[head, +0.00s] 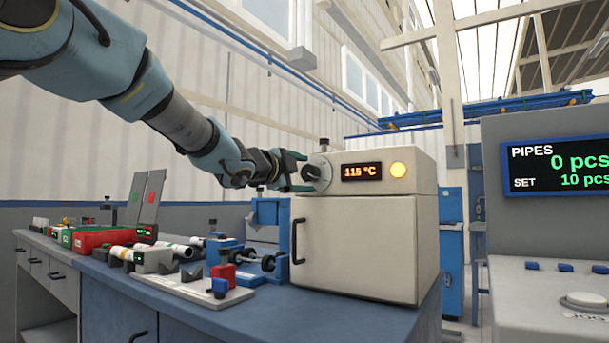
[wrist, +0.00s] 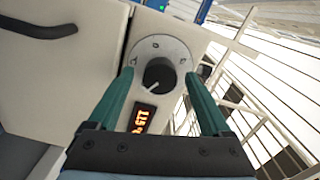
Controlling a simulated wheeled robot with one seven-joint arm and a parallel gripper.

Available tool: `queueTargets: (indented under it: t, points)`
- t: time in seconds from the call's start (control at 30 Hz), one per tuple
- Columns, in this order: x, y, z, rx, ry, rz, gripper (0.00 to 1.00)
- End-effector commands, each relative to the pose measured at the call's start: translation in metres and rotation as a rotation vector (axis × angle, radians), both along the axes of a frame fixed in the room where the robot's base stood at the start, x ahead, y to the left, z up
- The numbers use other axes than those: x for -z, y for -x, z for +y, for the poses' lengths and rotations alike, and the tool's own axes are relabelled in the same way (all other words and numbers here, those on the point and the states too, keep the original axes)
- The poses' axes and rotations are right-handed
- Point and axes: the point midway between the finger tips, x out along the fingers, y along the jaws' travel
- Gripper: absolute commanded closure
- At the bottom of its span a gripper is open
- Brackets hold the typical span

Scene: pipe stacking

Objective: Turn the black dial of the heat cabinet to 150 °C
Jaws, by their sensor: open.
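The beige heat cabinet (head: 365,240) stands on the blue bench, and its display (head: 361,172) reads 115 °C in orange. A round yellow-orange lamp (head: 398,170) glows right of the display. The black dial (wrist: 160,75) with a white pointer line sits on a round pale scale plate (wrist: 170,49) in the wrist view; the scale marks are too small to read. My gripper (wrist: 160,85) is open, with one green finger on each side of the dial. Gaps show between the fingers and the dial. In the head view my gripper (head: 306,172) is at the cabinet's upper left, hiding most of the dial.
The cabinet door has a black handle (head: 297,240). Left of the cabinet are a blue fixture with rollers (head: 265,262), several pipes (head: 175,250) and a red bin (head: 95,237). A grey console with a PIPES screen (head: 558,165) stands at the right.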

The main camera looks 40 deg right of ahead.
Motion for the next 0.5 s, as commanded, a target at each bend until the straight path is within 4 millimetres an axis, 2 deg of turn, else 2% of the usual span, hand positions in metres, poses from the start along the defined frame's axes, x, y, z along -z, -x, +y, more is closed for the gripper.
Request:
queueTargets:
  t: [0.3,0.5]
  points:
    - [-0.001,0.015,0.059,-0.003,0.0,-0.002,0.17]
    - [-0.001,0.022,0.087,-0.002,0.0,0.0,0.17]
